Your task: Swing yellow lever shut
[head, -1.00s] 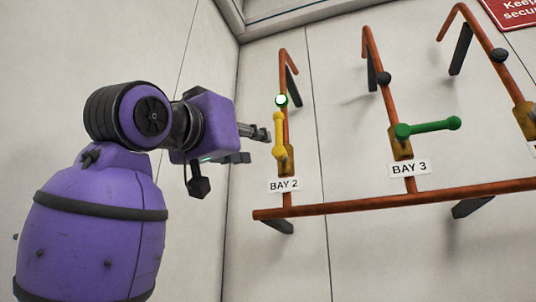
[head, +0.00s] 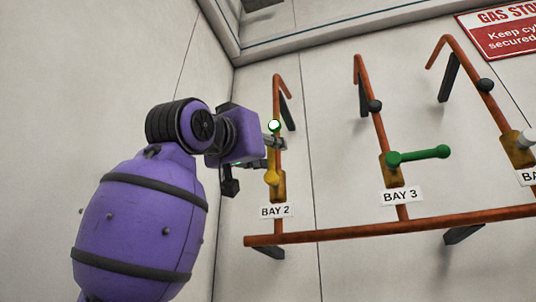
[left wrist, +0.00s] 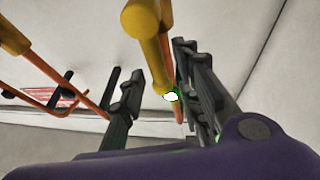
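The yellow lever (head: 272,168) is on the bay 2 pipe and lies along that upright pipe. In the left wrist view the yellow lever (left wrist: 147,40) shows large, with its far part between my two fingers. My left gripper (head: 276,142) is at the upper part of the lever in the head view. In the left wrist view my left gripper (left wrist: 160,90) is open, its fingers apart on either side of the lever; I cannot tell whether either touches it. The fingers partly hide the lever in the head view. My right gripper is not in view.
The bay 3 pipe has a green lever (head: 420,155) sticking out sideways to the right. A horizontal orange pipe (head: 390,226) runs below the bays. A white-and-green round spot (head: 274,125) sits near the lever's upper end. The wall corner is left of bay 2.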

